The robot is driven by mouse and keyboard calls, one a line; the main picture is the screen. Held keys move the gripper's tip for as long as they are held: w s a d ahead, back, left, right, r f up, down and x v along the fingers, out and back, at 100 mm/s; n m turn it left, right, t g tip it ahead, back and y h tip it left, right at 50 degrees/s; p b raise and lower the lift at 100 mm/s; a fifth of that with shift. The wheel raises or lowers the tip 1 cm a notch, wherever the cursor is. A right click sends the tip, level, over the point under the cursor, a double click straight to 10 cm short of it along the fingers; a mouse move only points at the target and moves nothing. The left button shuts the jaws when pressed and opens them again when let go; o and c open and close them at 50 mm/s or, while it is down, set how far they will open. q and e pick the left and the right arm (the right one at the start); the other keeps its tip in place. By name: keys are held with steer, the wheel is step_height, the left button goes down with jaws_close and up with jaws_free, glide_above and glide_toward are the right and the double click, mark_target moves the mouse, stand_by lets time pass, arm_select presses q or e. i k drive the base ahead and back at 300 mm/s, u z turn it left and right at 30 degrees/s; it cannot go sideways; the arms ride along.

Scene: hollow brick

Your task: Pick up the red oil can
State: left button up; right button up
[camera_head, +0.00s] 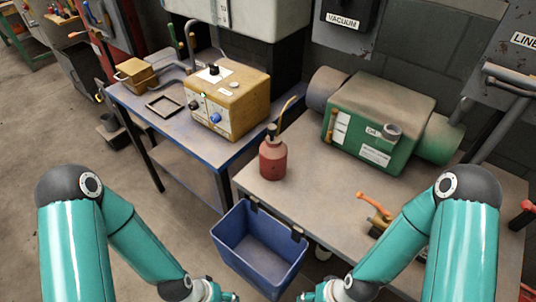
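The red oil can (273,160) stands upright on the metal workbench (300,193), near its left front corner. It has a dark cap and a thin spout leaning up to the right. Nothing holds it or touches it from my side. My two teal arms come in from the left and right, and their wrists reach the bottom edge of the head view, well below the can.
A blue bin (259,246) hangs at the bench front, below the can. A green machine (372,122) stands behind right of the can. An orange-handled valve (375,207) lies at right. A yellow box (228,98) sits on the left table. Bench between can and valve is clear.

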mark_target(273, 155)
steer(key=u, duration=0.15)
steer(key=k, duration=0.5)
steer(key=u, duration=1)
steer(key=k, duration=1.1)
steer(key=z, duration=0.35)
steer(key=i, duration=0.95)
steer(key=z, duration=0.1)
